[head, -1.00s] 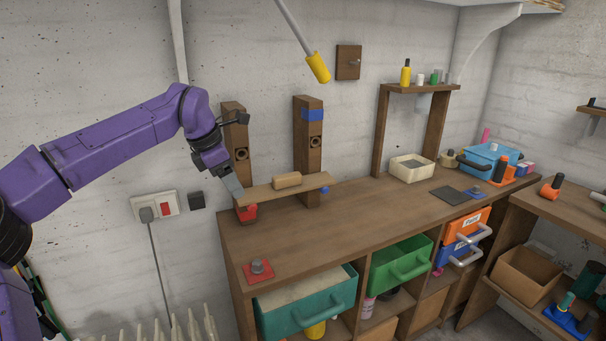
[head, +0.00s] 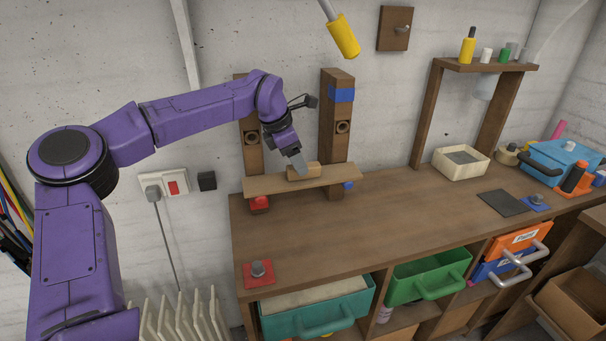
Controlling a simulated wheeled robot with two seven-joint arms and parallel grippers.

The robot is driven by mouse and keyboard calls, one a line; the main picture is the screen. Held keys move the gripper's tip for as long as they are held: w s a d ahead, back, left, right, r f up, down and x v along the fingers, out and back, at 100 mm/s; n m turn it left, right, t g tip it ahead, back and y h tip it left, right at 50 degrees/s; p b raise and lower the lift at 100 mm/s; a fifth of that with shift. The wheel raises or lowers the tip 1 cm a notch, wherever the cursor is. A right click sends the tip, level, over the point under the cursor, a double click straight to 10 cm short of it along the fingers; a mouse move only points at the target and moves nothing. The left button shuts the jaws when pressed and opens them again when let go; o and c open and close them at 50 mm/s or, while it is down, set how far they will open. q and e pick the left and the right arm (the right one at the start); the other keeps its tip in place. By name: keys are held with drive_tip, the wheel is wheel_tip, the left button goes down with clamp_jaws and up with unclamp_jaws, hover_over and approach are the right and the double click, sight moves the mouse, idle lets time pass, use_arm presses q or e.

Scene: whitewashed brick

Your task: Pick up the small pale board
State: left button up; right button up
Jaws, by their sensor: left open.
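The small pale board (head: 312,171) looks like a short, light wooden block. It lies on a longer wooden plank (head: 270,185) held against two upright wooden posts at the back of the workbench. My left gripper (head: 299,163) points down at the small pale board from above, its grey fingers overlapping the board's left part in the picture. It is open. I cannot tell whether the fingers touch the board or straddle it. My right gripper is out of view.
The right wooden post (head: 337,110) stands close beside my left gripper. A red clamp-like part (head: 259,203) sits under the plank's left end. A yellow cylinder (head: 343,36) hangs above. The middle of the workbench (head: 370,225) is clear.

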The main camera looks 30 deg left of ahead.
use_arm(q)
drive_tip(key=x, duration=0.4)
drive_tip(key=shift+w+d+r, duration=0.1)
drive_tip(key=shift+w+d, duration=0.1)
drive_tip(key=shift+w, duration=0.15)
drive_tip(key=shift+s+a+r, duration=0.1)
drive_tip(key=shift+s+r, duration=0.05)
drive_tip(key=shift+s, duration=0.2)
drive_tip(key=shift+w+f, duration=0.2)
drive_tip(key=shift+f, duration=0.05)
clamp_jaws()
drive_tip(key=shift+r, duration=0.2)
